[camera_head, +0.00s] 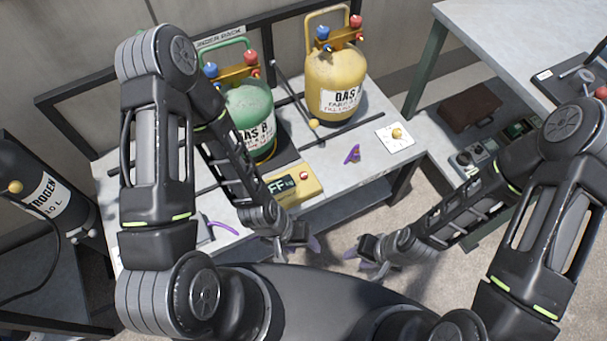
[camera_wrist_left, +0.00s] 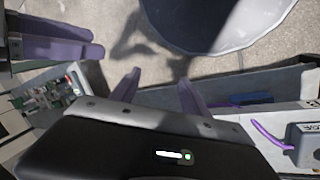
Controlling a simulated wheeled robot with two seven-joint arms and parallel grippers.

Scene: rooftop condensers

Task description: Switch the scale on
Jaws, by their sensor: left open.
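The scale's yellow control box (camera_head: 293,185) stands at the front of the bench, before the green cylinder (camera_head: 252,120). Its dark display shows "FF" and "kg", with the left part hidden by my left arm. A red button (camera_head: 304,175) sits on the box, right of the display. My left gripper (camera_head: 298,246) is open and empty, in front of the bench edge and below the box in the picture. Its purple fingers stand apart in the left wrist view (camera_wrist_left: 158,92). My right gripper (camera_head: 368,256) is open and empty, to the right of it. The scale is not recognisable in the left wrist view.
A yellow cylinder (camera_head: 336,80) stands at the back of the bench. A white card with a brass knob (camera_head: 396,135) and a small purple item (camera_head: 352,154) lie on the right. A black nitrogen cylinder (camera_head: 45,190) stands at the left. Floor between bench and me is clear.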

